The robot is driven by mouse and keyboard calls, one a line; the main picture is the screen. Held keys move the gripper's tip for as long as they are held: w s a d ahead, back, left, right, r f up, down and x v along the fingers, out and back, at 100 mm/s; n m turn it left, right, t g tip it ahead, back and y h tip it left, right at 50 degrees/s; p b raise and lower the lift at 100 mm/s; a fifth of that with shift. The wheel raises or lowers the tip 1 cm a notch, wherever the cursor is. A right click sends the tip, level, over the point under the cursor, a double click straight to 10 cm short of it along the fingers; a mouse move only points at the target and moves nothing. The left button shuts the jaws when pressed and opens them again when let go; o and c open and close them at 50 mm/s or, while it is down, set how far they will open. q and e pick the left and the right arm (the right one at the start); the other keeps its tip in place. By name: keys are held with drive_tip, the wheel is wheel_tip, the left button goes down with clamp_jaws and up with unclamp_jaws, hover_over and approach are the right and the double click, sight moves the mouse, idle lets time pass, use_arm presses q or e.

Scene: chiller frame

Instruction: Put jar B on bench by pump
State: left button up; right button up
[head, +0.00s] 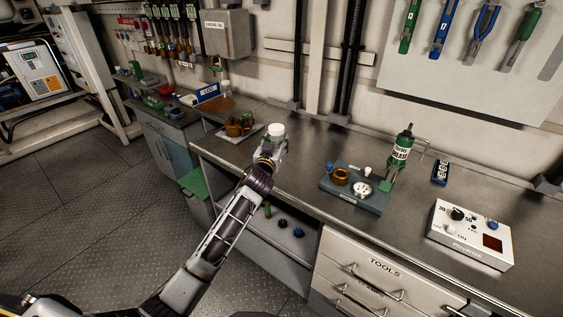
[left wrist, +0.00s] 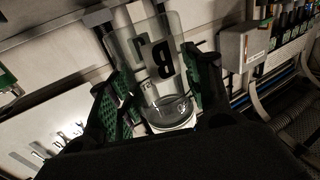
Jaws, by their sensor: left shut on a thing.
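Jar B (left wrist: 160,68) is clear, with a black letter B on its side. Its white lid (head: 276,129) shows in the head view. My left gripper (head: 268,160) is shut on the jar, with green finger pads on both sides of it in the left wrist view (left wrist: 155,92). The jar appears over the front part of the bench (head: 305,165); I cannot tell whether it touches the top. A blue-grey plate with a brass ring and a dial (head: 350,196) lies to the right. My right gripper is not in view.
A tray with brown parts (head: 240,128) lies left of the jar. A white control box (head: 470,234) and a small dark blue item (head: 440,171) are on the right. Bare bench top lies between the jar and the blue-grey plate. Tools hang on the wall.

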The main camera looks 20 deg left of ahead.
use_arm(q)
wheel_tip(320, 180, down, 5)
drive_tip(key=shift+f, duration=0.1)
drive_tip(key=shift+f+b, duration=0.3)
drive_tip(key=shift+f, duration=0.05)
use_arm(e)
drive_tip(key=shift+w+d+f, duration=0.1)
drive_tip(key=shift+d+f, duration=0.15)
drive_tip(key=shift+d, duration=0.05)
use_arm(q)
drive_tip(key=shift+f, duration=0.1)
wheel_tip(320, 180, down, 2)
drive_tip(key=shift+f, duration=0.15)
drive_tip(key=shift+f+b, duration=0.35)
drive_tip(key=shift+f, duration=0.4)
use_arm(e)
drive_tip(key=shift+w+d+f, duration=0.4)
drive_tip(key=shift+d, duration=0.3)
